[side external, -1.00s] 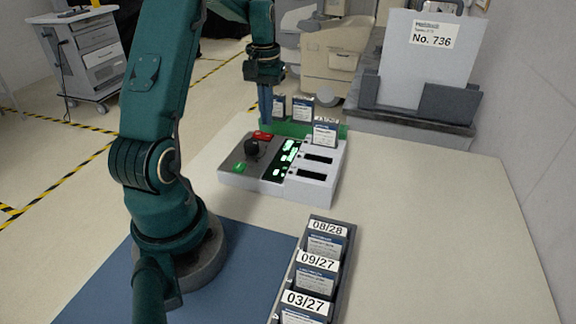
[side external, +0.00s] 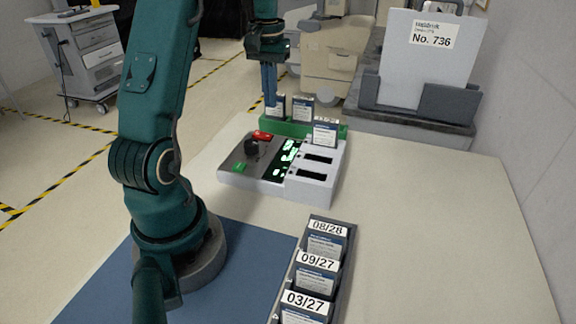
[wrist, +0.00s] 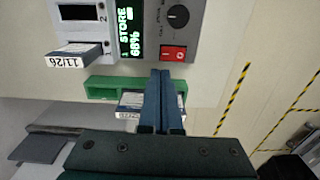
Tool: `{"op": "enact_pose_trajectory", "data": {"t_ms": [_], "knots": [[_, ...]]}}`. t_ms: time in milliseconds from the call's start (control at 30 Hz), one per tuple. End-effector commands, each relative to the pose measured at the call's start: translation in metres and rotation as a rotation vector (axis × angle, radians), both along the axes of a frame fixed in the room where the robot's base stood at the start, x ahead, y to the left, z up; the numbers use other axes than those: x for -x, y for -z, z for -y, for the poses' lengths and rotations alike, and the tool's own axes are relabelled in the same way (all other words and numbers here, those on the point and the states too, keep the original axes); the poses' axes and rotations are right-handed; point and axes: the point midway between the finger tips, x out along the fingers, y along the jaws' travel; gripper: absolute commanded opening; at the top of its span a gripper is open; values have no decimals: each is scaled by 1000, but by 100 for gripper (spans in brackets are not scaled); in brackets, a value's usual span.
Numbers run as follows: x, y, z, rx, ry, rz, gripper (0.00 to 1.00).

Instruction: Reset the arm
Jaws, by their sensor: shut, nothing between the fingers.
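My gripper (side external: 270,102) is shut and empty, pointing down over the left end of the green tray (side external: 325,128) behind the device. In the wrist view my gripper (wrist: 164,74) shows its two fingers together, partly covering the green tray (wrist: 103,86) and a cartridge (wrist: 130,104). In the side view a cartridge (side external: 280,104) stands just right of the fingertips, partly hidden by them. Another cartridge (side external: 302,108) stands beside it in the tray.
A grey device (side external: 240,176) with a knob, red switch and lit display holds a cartridge (side external: 325,131) marked 11/26 in one slot; other slots are empty. A rack (side external: 343,270) of cartridges labelled 08/28, 09/27 and 03/27 stands in front. The table's right side is clear.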

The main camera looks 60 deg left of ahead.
Motion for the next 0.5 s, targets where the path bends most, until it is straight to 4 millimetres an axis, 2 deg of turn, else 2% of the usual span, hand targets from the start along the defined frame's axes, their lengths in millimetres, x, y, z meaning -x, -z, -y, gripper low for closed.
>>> {"op": "enact_pose_trajectory", "data": {"t_ms": [100,233,367,500], "knots": [[-14,-29,29,-51,94,55,0],[-17,-59,78,-98,224,120,0],[-7,-78,126,-134,350,188,0],[14,-87,172,-162,476,265,0]]}}
